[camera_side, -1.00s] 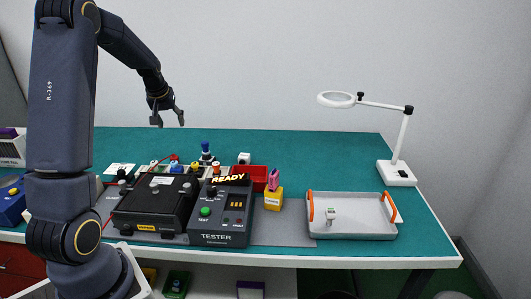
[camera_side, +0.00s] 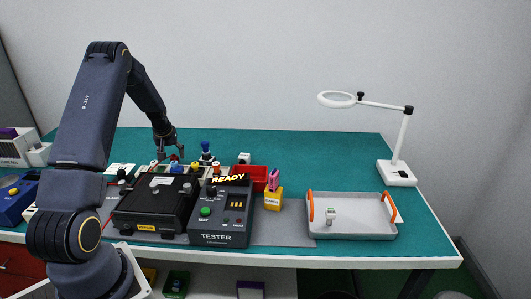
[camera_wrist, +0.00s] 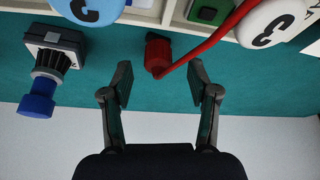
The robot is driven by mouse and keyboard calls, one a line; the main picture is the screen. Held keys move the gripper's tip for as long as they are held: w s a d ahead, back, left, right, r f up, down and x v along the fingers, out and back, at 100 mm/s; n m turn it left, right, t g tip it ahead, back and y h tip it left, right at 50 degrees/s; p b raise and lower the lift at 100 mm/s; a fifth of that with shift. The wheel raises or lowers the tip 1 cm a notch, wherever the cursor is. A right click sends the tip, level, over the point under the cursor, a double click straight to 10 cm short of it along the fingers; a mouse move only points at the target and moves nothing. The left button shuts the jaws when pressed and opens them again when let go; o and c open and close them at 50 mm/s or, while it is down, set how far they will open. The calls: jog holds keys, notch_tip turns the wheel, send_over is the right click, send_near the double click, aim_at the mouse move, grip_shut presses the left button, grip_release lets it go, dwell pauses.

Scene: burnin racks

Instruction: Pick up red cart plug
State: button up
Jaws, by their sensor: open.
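The red plug (camera_wrist: 157,54) shows in the wrist view with a red cable running from it to the upper right. It is beside the edge of a pale compartment tray. My gripper (camera_wrist: 161,80) is open, with a fingertip on either side of the plug's line and the plug a little beyond the tips. In the side view my gripper (camera_side: 169,157) is low behind the black box, close to the small red plug (camera_side: 174,158). Whether a finger touches the plug cannot be told.
A blue-knobbed part (camera_wrist: 42,85) stands left of my fingers in the wrist view. Blue (camera_wrist: 88,8) and white (camera_wrist: 272,20) round caps are near the plug. The black box (camera_side: 155,207) and tester (camera_side: 220,215) stand in front.

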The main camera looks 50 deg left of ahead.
aim_at(174, 156)
jog(key=shift+x, duration=1.55)
jog(key=shift+w, duration=0.1)
jog(key=shift+c, duration=0.4)
grip_shut()
jog(key=shift+r, duration=0.1)
